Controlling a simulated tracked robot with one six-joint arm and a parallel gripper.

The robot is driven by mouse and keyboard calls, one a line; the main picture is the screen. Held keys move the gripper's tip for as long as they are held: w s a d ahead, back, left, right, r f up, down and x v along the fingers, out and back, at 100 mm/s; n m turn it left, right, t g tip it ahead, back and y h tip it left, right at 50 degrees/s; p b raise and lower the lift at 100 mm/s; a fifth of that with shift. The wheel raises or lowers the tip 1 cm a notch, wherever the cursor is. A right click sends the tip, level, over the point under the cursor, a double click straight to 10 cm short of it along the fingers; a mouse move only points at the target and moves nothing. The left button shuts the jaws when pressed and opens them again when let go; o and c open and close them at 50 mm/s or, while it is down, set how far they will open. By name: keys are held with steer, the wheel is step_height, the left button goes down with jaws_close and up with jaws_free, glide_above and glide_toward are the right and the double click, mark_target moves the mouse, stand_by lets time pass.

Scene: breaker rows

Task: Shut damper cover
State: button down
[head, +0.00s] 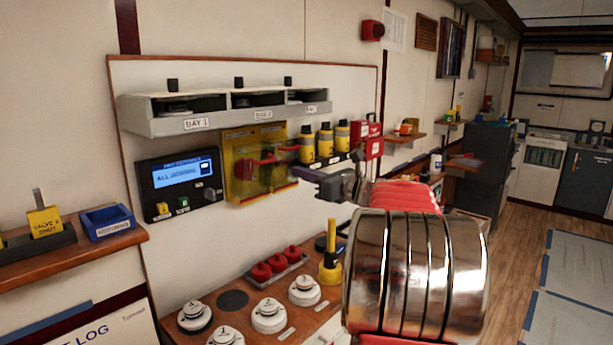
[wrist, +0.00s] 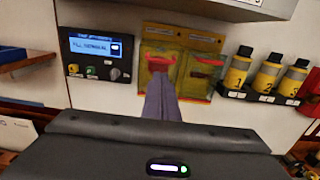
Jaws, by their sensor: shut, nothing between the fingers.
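Two yellow see-through damper covers sit side by side on the wall panel, the left cover (head: 243,180) and the right cover (head: 279,176), with red handles at them. In the wrist view the left cover (wrist: 152,57) and the right cover (wrist: 197,88) hang below yellow labels. I cannot tell how far each cover stands open. My gripper (head: 297,173) is shut and empty, pointing at the covers from the right. In the wrist view the closed fingers (wrist: 160,78) overlap the lower part of the left cover; contact cannot be told.
A black display unit (head: 180,183) is left of the covers. Yellow bottles (head: 325,143) stand in a rack to the right. A grey shelf of bays (head: 228,113) juts out above. A wooden ledge (head: 228,324) below holds white round detectors and a yellow tool (head: 330,265).

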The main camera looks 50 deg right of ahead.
glide_toward(260, 151)
steer(key=w+f, duration=0.2)
steer(key=w, duration=0.1)
steer(key=shift+f, duration=0.35)
steer(key=shift+w+a+r, duration=0.1)
steer(key=shift+w+r, duration=0.4)
steer(key=shift+w, duration=0.3)
steer(key=shift+w+r, duration=0.5)
steer(key=shift+w, duration=0.35)
steer(key=shift+r, duration=0.25)
steer(key=shift+s+r, duration=0.1)
steer(key=shift+s, duration=0.05)
steer(key=s+r, duration=0.2)
steer(key=s, duration=1.1)
steer(key=shift+s+d, duration=0.25)
steer(key=shift+s, duration=0.05)
